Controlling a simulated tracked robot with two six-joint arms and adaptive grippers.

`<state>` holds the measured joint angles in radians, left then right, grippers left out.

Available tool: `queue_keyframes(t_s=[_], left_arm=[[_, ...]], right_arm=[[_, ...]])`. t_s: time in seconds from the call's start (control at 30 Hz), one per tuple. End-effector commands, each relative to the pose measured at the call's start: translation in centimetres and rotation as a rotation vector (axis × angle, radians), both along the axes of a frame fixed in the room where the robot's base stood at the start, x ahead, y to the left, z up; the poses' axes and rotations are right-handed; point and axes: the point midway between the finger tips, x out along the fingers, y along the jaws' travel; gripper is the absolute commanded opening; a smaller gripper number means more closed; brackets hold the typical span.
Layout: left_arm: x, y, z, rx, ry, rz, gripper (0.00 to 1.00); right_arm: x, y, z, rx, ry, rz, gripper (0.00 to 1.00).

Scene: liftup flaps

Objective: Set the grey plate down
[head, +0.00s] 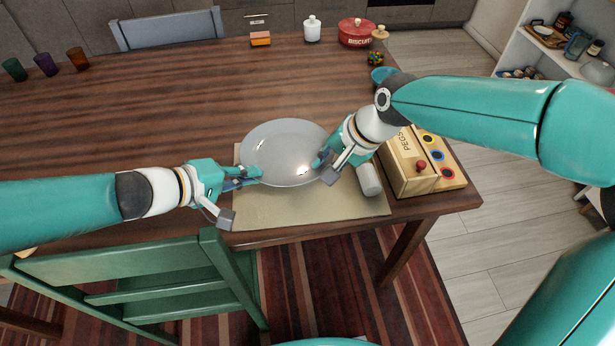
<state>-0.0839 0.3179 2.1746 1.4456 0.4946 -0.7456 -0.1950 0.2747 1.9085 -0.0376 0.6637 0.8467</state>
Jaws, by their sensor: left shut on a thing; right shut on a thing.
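The grey plate (284,143) is over the beige mat (300,205) near the table's front edge. It looks about level; I cannot tell whether it touches the mat or hangs just above it. My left gripper (256,174) is shut on the plate's left front rim. My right gripper (322,165) is shut on the plate's right rim, and its fingers are partly hidden by the wrist.
A white cylinder (369,180) lies at the mat's right side, beside the wooden PEGS box (408,168). A green chair (150,275) stands at the front left. A blue bowl (383,75) and a red biscuit tin (355,32) stand further back. The table's left middle is clear.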

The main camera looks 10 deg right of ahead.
Motion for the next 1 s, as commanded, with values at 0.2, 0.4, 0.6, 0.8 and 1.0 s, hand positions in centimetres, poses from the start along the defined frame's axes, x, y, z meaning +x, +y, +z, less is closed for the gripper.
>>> queue_keyframes(t_s=[0.2,0.4,0.6,0.8,1.0], left_arm=[[-0.2,-0.3,-0.6,-0.003,-0.004,-0.013,0.00],[-0.2,-0.2,-0.6,-0.004,-0.003,-0.012,0.00],[-0.2,-0.2,-1.1,-0.004,-0.003,-0.012,0.00],[-0.3,-0.2,-2.2,-0.004,-0.004,-0.011,0.00],[-0.3,-0.2,-3.6,-0.004,-0.004,-0.011,0.00]], right_arm=[[0.0,0.3,-0.6,0.004,-0.001,0.002,0.00],[0.0,0.4,-0.7,0.004,-0.001,0.002,0.00],[0.0,0.4,-1.1,0.004,0.000,0.004,0.00],[0.0,0.4,-2.2,0.004,0.000,0.004,0.00],[0.0,0.4,-3.6,0.004,0.000,0.004,0.00]])
